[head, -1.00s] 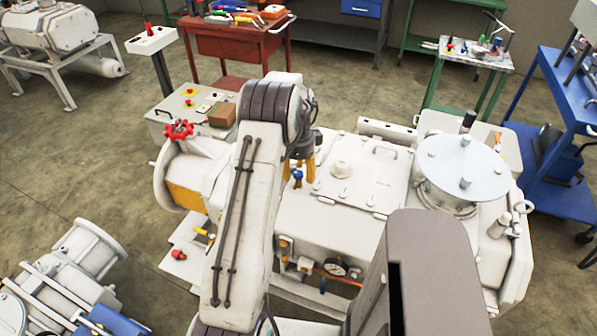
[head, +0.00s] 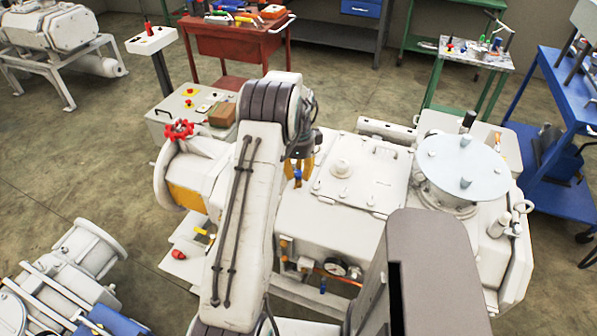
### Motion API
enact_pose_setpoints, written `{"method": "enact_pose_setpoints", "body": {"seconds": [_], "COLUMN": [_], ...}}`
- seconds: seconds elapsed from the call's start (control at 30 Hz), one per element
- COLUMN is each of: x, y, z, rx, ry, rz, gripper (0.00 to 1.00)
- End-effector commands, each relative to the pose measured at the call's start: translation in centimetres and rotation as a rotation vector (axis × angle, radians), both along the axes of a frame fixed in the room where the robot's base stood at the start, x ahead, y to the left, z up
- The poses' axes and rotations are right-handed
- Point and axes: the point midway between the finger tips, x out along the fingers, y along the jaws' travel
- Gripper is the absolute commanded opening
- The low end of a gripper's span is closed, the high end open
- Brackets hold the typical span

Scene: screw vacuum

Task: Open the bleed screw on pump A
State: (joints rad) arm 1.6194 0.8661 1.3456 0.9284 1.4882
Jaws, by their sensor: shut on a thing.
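A large white pump (head: 330,225) stands in the middle of the head view, partly behind my arm. A small blue-topped screw (head: 298,177) stands on its top, left of a square bolted cover. My gripper (head: 298,172), with yellow fingers, points down over the screw and is shut on it. The fingers hide part of the screw, and its threads cannot be seen. No label naming the pump is readable.
A red handwheel (head: 179,130) stands at the pump's left end. A round glass-like lid (head: 460,165) lies on its right part. A gauge (head: 336,268) and another blue knob (head: 323,286) are on the front.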

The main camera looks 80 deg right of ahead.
Motion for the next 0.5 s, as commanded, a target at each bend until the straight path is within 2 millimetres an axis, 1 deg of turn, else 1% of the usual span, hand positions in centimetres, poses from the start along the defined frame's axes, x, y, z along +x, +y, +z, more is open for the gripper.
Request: {"method": "enact_pose_setpoints", "body": {"seconds": [0.27, 0.5], "x": [0.0, 0.0], "y": [0.06, 0.1], "z": [-0.33, -0.39], "rx": [0.002, 0.004], "ry": [0.0, 0.0], "rz": [0.138, 0.356], "gripper": [0.0, 0.0]}}
